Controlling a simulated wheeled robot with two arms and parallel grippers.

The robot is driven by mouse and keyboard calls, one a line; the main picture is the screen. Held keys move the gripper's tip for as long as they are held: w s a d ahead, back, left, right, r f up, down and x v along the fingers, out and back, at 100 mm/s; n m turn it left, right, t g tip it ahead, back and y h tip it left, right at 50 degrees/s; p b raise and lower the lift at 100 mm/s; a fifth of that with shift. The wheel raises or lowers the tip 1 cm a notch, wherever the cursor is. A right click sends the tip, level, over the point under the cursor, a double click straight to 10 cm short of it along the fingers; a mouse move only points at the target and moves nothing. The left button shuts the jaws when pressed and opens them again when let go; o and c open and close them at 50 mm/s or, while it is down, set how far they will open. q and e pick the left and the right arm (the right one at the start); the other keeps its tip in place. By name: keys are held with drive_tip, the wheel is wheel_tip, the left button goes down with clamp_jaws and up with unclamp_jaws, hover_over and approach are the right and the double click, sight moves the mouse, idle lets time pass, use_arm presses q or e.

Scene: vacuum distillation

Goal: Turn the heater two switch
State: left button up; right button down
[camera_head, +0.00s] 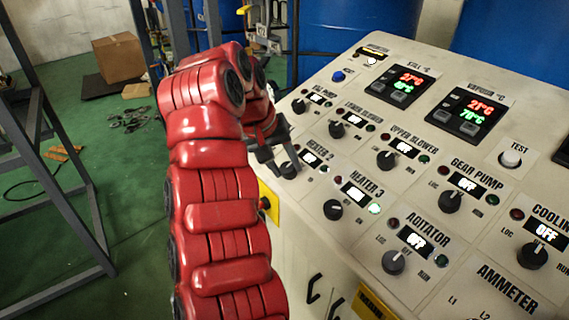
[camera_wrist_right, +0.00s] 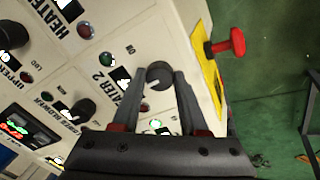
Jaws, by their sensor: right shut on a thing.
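The heater two switch (camera_head: 289,169) is a dark round knob at the left edge of the cream control panel (camera_head: 335,273), beside the label "HEATER 2". In the right wrist view the same knob (camera_wrist_right: 159,75) sits between the fingertips of my right gripper (camera_wrist_right: 162,80), which is shut on it. A small green lamp shows next to the knob in that view. In the head view my red right arm comes up from the bottom, and its gripper (camera_head: 275,160) reaches down to the knob, partly hidden by the arm. My left gripper is not in view.
Other knobs stand close by: heater three (camera_head: 333,210), lower blower (camera_head: 337,129) and agitator (camera_head: 393,262). A red emergency button (camera_wrist_right: 232,42) on a yellow plate sticks out from the panel's side near the gripper. Blue barrels (camera_head: 357,32) stand behind.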

drive_tip(key=shift+c, duration=2.2)
unclamp_jaws()
drive_tip(key=p+v, duration=1.7)
drive_tip(key=shift+r, duration=0.2)
drive_tip(key=shift+s+a, duration=0.1)
